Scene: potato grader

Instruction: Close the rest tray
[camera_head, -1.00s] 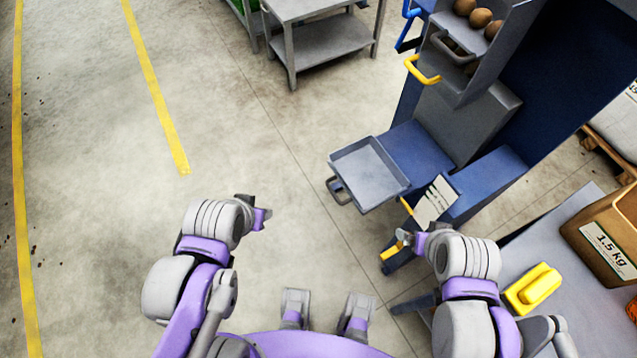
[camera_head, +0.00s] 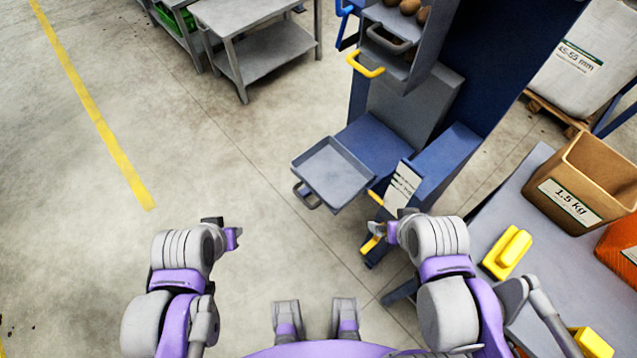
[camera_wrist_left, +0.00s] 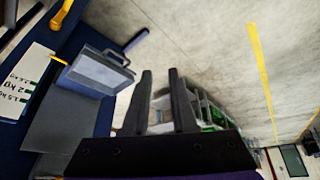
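The rest tray (camera_head: 333,172), a shallow grey tray with a dark handle (camera_head: 306,195) on its front, sticks out of the low part of the blue grader (camera_head: 372,148). It looks empty. It also shows at the upper left of the left wrist view (camera_wrist_left: 98,70). My left gripper (camera_head: 236,236) is to the left of the tray and nearer to me, apart from it. In the left wrist view its two dark fingers (camera_wrist_left: 160,75) stand apart with nothing between them. My right gripper (camera_head: 380,218) is near the labelled blue part, right of the tray; its finger gap is unclear.
Above, another grey tray holds potatoes (camera_head: 405,6), with a yellow handle (camera_head: 366,66) beside it. At right, a grey table (camera_head: 490,215) bears a yellow object (camera_head: 507,252) and a brown crate (camera_head: 565,200). A grey cart (camera_head: 255,45) stands behind. Floor left of the tray is clear.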

